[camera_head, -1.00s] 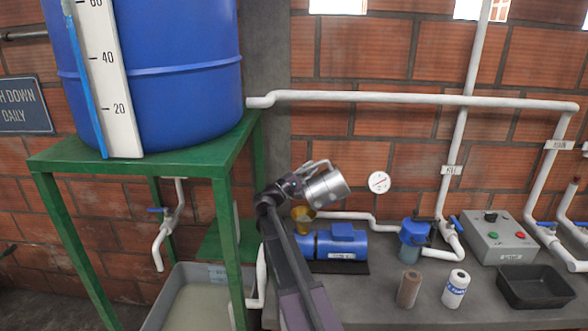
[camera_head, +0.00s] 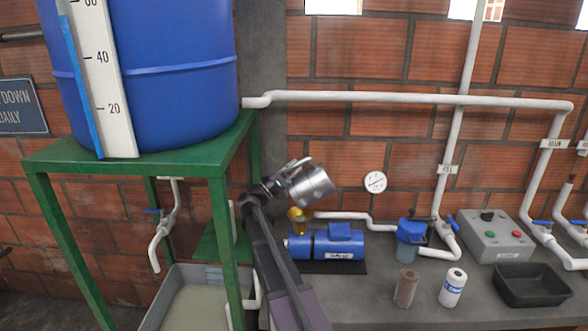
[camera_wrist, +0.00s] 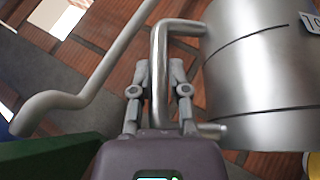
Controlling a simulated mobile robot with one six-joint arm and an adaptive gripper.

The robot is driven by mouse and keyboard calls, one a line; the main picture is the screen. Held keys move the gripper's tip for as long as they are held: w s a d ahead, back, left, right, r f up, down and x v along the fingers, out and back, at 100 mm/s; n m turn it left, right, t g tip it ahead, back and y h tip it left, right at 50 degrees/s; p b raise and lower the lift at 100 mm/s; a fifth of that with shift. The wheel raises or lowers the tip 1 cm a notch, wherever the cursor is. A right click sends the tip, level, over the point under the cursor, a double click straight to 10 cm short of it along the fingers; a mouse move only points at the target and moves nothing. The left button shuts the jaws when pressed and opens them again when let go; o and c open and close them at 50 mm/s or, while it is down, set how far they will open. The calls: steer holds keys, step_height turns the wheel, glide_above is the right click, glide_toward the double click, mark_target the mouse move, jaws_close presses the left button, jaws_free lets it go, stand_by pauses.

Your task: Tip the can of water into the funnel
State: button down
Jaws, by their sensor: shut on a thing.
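My gripper (camera_wrist: 158,85) is shut on the bent metal handle of the can. The can (camera_head: 312,186) is a silver metal cylinder, held tilted in the air above the blue pump. It fills the right of the wrist view (camera_wrist: 255,85), with part of a label at its edge. The yellow funnel (camera_head: 299,221) stands at the pump's left end, just below the can and slightly to its left. A yellow edge shows at the lower right of the wrist view. The can's mouth and any water in it cannot be seen.
The blue pump (camera_head: 330,243) sits on the grey bench (camera_head: 385,312). A blue tank on a green stand (camera_head: 125,155) is at left. A white pipe (camera_head: 400,97) runs along the brick wall. A brown cylinder (camera_head: 405,287), a white bottle (camera_head: 453,288) and a black tray (camera_head: 531,287) stand at right.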

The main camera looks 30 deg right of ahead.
steer(key=shift+d+r, duration=0.1)
